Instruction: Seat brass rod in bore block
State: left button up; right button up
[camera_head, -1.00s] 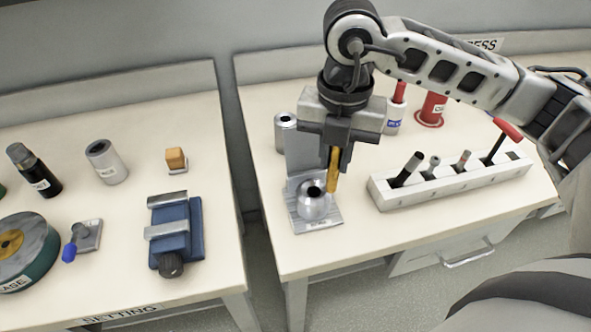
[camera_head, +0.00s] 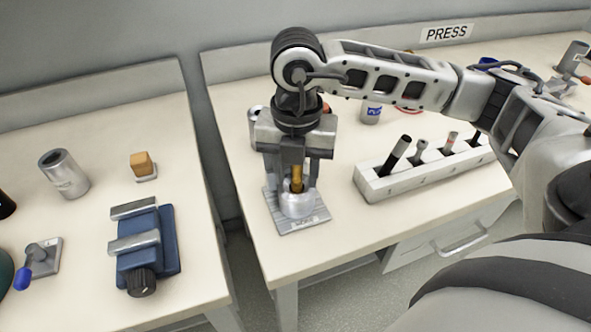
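The brass rod (camera_head: 297,178) hangs upright below my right gripper (camera_head: 297,168). The fingers appear shut on its upper part, though they are small and dark here. The rod's lower end is at the mouth of the round steel bore block (camera_head: 298,206) and seems to be a little inside it; its tip is hidden. The block stands on a flat labelled plate (camera_head: 312,222) near the front left corner of the right bench, with an upright plate behind it, mostly covered by my gripper. My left gripper is not in view.
A white rack (camera_head: 420,176) with several tools stands right of the block. A labelled can (camera_head: 371,113) stands behind. A gap separates the left bench, which holds a blue vise (camera_head: 146,250), a steel cylinder (camera_head: 64,174) and a small wooden block (camera_head: 142,162).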

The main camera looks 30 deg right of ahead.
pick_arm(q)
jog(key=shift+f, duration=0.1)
pick_arm(e)
jog(key=shift+r, duration=0.2)
notch_tip(320, 180, up, 12)
jog(key=shift+f+p, duration=0.15)
jog(key=shift+p, duration=0.25)
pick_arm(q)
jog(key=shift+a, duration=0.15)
